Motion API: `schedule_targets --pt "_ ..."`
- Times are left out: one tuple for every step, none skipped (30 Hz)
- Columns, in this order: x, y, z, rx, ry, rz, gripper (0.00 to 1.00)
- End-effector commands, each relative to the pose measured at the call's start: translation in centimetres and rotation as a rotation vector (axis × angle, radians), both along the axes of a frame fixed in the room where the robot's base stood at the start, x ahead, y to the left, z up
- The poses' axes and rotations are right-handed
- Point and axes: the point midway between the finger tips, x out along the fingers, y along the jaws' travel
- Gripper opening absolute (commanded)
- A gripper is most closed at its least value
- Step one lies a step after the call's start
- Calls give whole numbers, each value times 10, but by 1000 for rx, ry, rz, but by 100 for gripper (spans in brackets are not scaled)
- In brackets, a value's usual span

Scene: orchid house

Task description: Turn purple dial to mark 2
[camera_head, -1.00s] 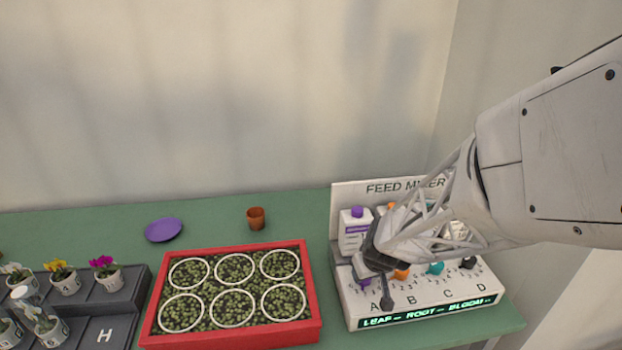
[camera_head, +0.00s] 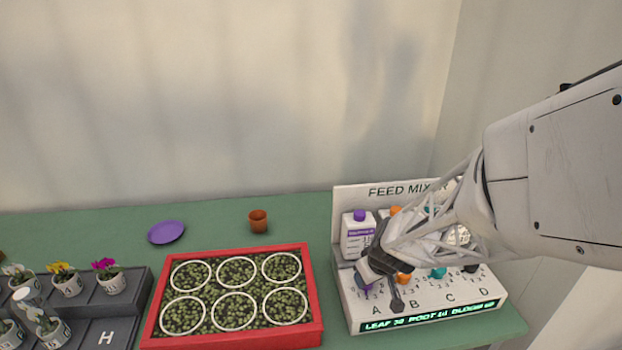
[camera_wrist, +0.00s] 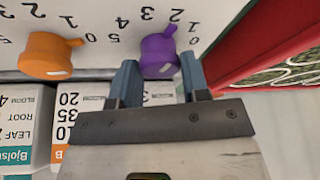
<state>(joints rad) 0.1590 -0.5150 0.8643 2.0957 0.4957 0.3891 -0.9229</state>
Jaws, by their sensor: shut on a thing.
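The purple dial (camera_wrist: 157,52) sits on the feed mixer panel (camera_head: 425,307), at column A. In the wrist view, which is upside down, its nub points up and right, close to the 2. My gripper (camera_wrist: 159,64) is shut on the dial, with one blue-grey finger on each side of it. In the head view my gripper (camera_head: 380,285) hides most of the purple dial (camera_head: 364,286). The display (camera_head: 430,315) shows lit green words with figures, too small to read surely.
The orange dial (camera_wrist: 47,54) is close beside the purple one. A teal dial (camera_head: 438,273) stands further right. Bottles, one purple-capped (camera_head: 357,235), stand behind the dials. A red-rimmed tray (camera_head: 316,300) lies just left of the mixer. A purple saucer (camera_head: 166,232) and brown pot (camera_head: 258,221) stand further back.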

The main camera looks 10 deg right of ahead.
Motion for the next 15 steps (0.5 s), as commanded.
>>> schedule_targets --pt "-1 0 -1 0 1 0 44" --pt "-1 0 -1 0 1 0 48" --pt "-1 0 -1 0 1 0 55" --pt "0 0 -1 0 1 0 59" --pt "0 0 0 0 1 -1 64" --pt "0 0 0 0 1 -1 66" --pt "0 0 0 0 1 -1 66" --pt "0 0 0 0 1 -1 66" --pt "0 0 0 0 1 0 66" --pt "0 0 0 0 0 -1 66" --pt "0 0 0 0 0 0 66" --pt "0 0 0 0 0 0 66" --pt "0 0 0 0 0 -1 66" --pt "0 0 0 0 0 0 66" --pt "0 0 1 0 0 -1 66"
